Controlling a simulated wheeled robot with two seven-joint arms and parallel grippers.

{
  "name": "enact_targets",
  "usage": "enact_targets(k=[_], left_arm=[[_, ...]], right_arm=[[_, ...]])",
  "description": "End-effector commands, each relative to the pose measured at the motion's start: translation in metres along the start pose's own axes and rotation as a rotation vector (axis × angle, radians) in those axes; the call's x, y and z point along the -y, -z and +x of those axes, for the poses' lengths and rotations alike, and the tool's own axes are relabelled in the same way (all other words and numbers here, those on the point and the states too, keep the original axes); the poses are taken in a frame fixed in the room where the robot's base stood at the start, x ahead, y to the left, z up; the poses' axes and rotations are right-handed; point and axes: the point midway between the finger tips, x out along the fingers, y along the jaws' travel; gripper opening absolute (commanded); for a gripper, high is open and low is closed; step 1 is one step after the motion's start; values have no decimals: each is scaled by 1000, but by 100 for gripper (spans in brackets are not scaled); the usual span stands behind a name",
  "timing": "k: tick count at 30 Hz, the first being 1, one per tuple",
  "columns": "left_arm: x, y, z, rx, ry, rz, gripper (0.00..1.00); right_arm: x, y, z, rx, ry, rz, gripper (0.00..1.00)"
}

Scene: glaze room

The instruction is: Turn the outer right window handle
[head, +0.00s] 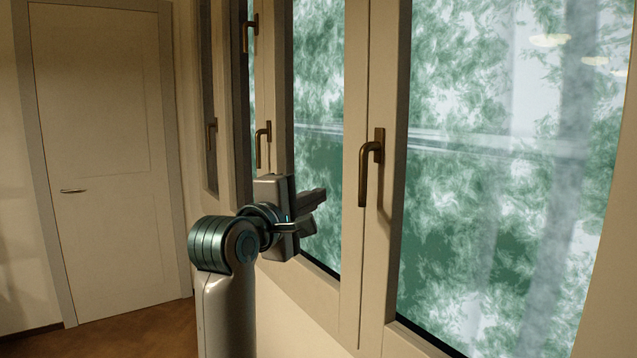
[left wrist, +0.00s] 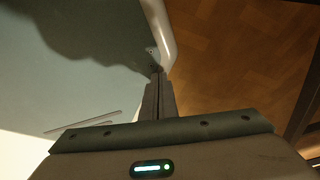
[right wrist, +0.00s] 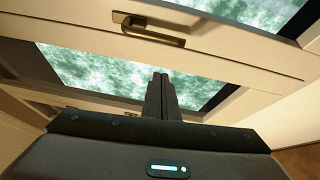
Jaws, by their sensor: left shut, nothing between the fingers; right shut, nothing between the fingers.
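The window handle furthest right, a bronze lever (head: 370,166), sits on the pale window frame and points down. It also shows in the right wrist view (right wrist: 150,32), above and left of the fingertips. My right gripper (head: 318,203) is shut and empty, left of this handle and a little lower, in front of the window. It does not touch the handle. Its closed fingers (right wrist: 160,76) show in the right wrist view. My left gripper (left wrist: 158,74) is shut and empty in its wrist view, outside the head view.
More bronze handles hang further left, one close behind my right gripper (head: 263,146), one high up (head: 249,34) and one further back (head: 211,134). A closed white door (head: 105,150) stands at the left. Brown wooden floor (head: 130,330) shows below it.

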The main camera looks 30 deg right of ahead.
Motion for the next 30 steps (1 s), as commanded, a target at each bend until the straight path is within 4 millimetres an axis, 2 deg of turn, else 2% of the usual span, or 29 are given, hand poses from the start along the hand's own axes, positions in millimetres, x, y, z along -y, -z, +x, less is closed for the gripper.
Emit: enact_targets(k=[5,20,23,30], left_arm=[[1,2,0,-1,1,0,0],[0,-5,-3,8,0,0,0],[1,-10,-5,22,1,0,0],[5,-40,-15,95,6,-1,0]], right_arm=[[-7,-2,-4,-27,15,71,0],[-7,-2,0,-26,14,66,0],[-8,-2,5,-25,14,65,0],[-9,-2,25,-23,14,64,0]])
